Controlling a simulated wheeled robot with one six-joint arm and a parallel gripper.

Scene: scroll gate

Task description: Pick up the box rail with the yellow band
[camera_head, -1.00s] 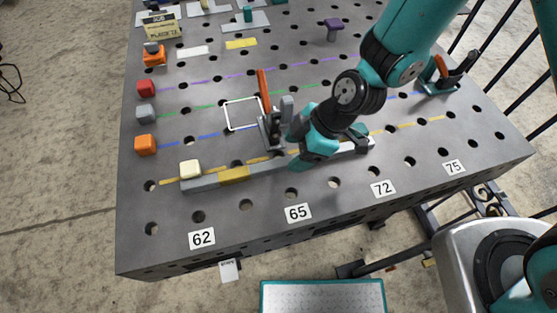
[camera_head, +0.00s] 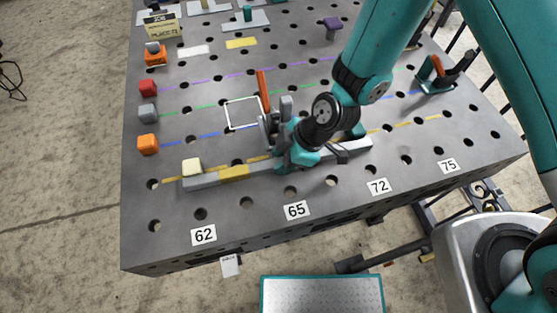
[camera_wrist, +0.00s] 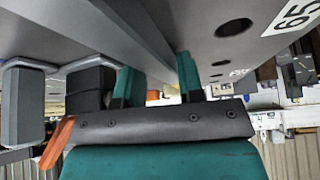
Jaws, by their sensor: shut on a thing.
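The box rail (camera_head: 207,180) is a long grey bar with a yellow band (camera_head: 234,173) left of its middle. It lies along the front of the perforated table, beside the yellow dashed line. My gripper (camera_head: 286,164) is shut on the rail, right of the yellow band. In the wrist view the teal fingers (camera_wrist: 157,80) stand on either side of the grey rail (camera_wrist: 138,42). The fingers and wrist hide part of the rail in the head view. I cannot tell whether the rail is clear of the table top.
A clamp with an orange handle (camera_head: 263,88) stands just behind my gripper. A cream block (camera_head: 192,166) is at the rail's left end. Orange (camera_head: 147,144), grey (camera_head: 148,114) and red (camera_head: 147,88) blocks line the left edge. Another orange-handled clamp (camera_head: 438,80) is at right.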

